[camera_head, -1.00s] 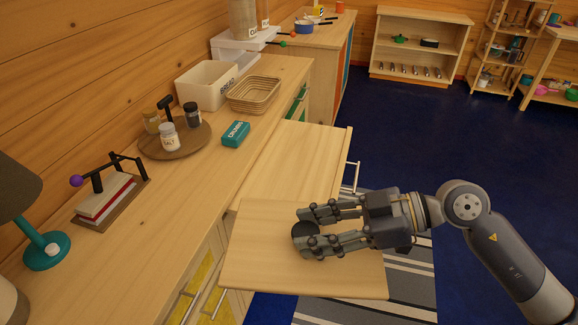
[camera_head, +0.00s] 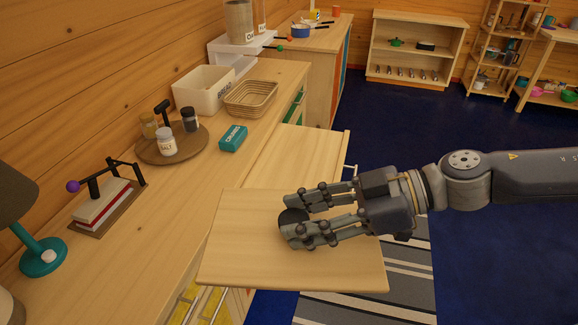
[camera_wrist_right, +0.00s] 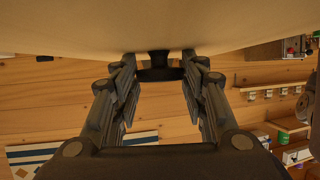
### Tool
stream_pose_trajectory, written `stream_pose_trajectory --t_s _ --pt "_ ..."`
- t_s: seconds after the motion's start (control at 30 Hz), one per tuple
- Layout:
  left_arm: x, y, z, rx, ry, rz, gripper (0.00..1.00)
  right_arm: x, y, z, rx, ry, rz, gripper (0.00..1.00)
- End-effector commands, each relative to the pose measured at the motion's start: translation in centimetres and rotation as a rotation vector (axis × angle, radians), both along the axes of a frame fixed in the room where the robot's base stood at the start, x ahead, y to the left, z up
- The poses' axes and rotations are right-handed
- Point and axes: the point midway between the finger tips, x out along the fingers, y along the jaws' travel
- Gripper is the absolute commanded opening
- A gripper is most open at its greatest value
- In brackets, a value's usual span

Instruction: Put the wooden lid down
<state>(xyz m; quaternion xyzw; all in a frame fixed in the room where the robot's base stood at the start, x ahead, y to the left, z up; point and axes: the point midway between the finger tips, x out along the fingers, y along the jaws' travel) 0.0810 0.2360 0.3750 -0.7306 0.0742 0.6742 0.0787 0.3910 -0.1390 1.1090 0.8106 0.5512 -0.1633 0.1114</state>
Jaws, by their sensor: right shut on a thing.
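The wooden lid (camera_head: 245,250) is a flat pale board with a dark round knob (camera_head: 291,217). My right gripper (camera_head: 299,218) is shut on the knob and holds the lid roughly level at the counter's right edge, in front of a pale wooden surface (camera_head: 300,155). In the right wrist view the lid (camera_wrist_right: 80,25) fills the top, and its dark knob (camera_wrist_right: 158,62) sits between the fingers of my right gripper (camera_wrist_right: 158,72). What lies directly under the lid is hidden. My left gripper is not in view.
On the counter (camera_head: 140,235) at left stand a teal lamp (camera_head: 42,255), a napkin holder (camera_head: 105,205), a round tray (camera_head: 150,155) with jars, a teal box (camera_head: 233,138), a wicker basket (camera_head: 250,98) and a white bread bin (camera_head: 190,95). Some counter in front is bare.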

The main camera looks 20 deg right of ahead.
Motion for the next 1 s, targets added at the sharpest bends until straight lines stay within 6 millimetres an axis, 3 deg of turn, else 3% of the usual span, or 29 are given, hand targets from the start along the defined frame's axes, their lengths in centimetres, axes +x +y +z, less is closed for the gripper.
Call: stream_pose_trajectory --t_s 0.57,0.7,1.0 --pt "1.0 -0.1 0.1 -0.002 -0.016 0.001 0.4 3.9 -4.0 -7.3 0.011 0.003 -0.28 0.0" --pt "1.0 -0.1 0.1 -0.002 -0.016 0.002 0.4 4.3 -4.5 -8.3 0.011 0.002 -0.329 0.0" --pt "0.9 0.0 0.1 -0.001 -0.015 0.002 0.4 4.7 -5.1 -8.6 0.008 -0.008 -0.364 0.0"
